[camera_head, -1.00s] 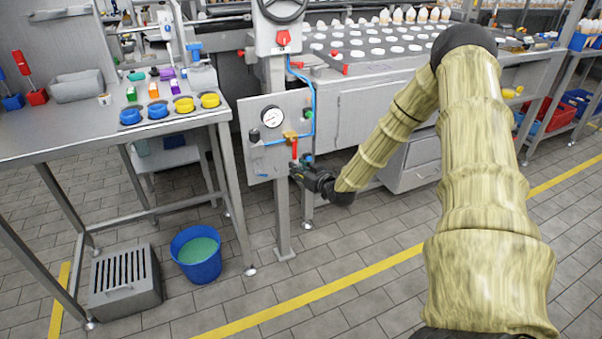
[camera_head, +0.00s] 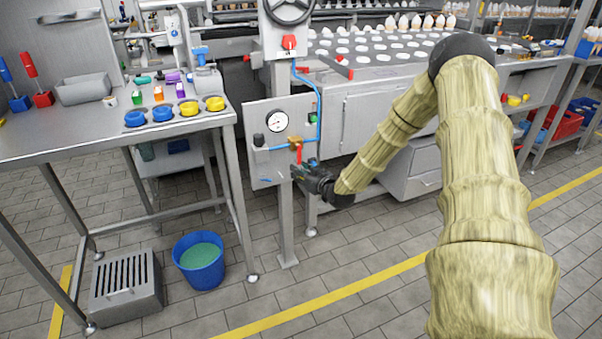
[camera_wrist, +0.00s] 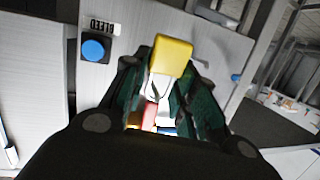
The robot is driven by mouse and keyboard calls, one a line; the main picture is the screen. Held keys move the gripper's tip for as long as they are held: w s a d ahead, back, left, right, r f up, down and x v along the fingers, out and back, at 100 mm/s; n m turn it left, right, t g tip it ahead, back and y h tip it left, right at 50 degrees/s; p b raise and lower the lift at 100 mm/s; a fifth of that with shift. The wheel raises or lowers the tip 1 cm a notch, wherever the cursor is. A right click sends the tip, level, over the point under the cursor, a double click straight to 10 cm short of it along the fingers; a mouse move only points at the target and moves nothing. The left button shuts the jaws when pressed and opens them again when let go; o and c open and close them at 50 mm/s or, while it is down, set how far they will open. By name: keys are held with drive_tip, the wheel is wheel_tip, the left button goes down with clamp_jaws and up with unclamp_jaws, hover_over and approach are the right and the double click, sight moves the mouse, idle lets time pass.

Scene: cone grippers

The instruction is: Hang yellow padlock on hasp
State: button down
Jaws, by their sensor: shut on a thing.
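In the wrist view, the yellow padlock (camera_wrist: 173,55) is between the dark green fingers of my gripper (camera_wrist: 160,85), which is shut on it. The padlock body faces a light grey panel. In the head view my gripper (camera_head: 300,172) is low in front of the grey gauge panel (camera_head: 262,165), and the padlock is too small to make out. A red lever (camera_head: 298,153) on the panel is just above the gripper; red also shows between the fingers in the wrist view (camera_wrist: 150,115). I cannot clearly tell where the hasp is, or whether the padlock touches it.
The panel carries a round gauge (camera_head: 277,121), a blue hose and, in the wrist view, a blue button (camera_wrist: 94,50) beside a BLEED label. A steel table (camera_head: 75,141) stands left, with a blue bucket (camera_head: 199,262) and a grated box (camera_head: 127,287) on the floor.

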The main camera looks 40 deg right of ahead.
idle(0.4)
drive_tip(key=c, duration=1.1)
unclamp_jaws()
drive_tip(key=shift+o, duration=0.2)
drive_tip(key=v, duration=1.2)
drive_tip(key=shift+f, duration=0.1)
